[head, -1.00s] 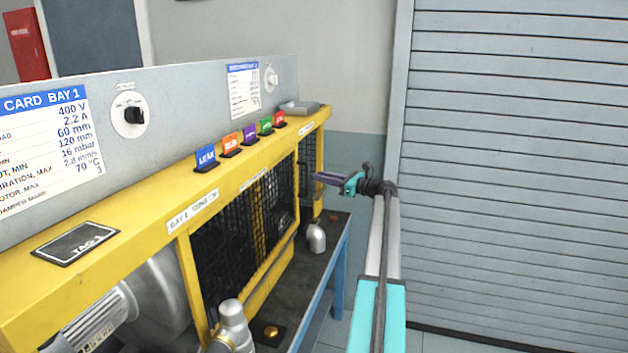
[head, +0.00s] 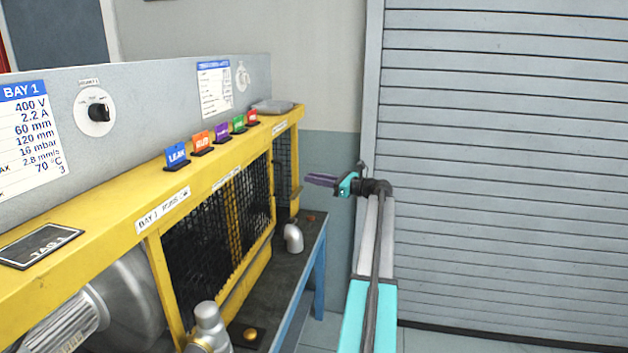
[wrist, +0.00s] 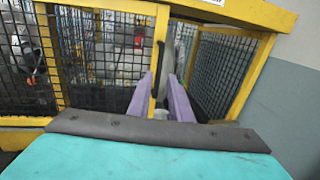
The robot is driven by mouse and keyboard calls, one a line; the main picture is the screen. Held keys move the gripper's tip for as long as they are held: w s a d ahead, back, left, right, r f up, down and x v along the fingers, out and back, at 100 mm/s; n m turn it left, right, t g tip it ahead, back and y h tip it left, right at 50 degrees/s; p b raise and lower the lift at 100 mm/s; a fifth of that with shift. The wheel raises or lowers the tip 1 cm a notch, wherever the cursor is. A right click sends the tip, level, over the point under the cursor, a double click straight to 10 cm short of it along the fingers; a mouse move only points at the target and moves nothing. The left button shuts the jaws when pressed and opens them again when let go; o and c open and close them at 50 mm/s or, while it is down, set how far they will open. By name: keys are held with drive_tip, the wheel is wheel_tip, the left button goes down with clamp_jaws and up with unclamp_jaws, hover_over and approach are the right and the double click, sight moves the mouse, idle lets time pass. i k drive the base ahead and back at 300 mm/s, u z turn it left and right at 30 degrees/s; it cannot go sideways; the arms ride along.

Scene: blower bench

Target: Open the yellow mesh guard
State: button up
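The yellow mesh guard (head: 205,225) is a black mesh panel in a yellow frame on the front of the bench unit. It looks shut in its frame. In the wrist view, yellow-framed mesh (wrist: 105,50) fills the left side. My gripper (head: 308,180) is to the right of the guard, in front of the bench's far end, touching nothing that I can see. In the wrist view its two purple fingers (wrist: 163,82) stand apart with nothing held between them. They point toward a yellow upright between mesh sections.
Another mesh section (head: 286,165) is at the far end. A silver elbow pipe (head: 293,238) and a silver fitting (head: 209,325) stand on the dark bench ledge. Coloured tags (head: 177,153) line the yellow top rail. A grey shutter (head: 500,170) is at the right.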

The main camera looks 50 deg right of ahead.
sight(155, 253)
drive_tip(key=k, duration=0.95)
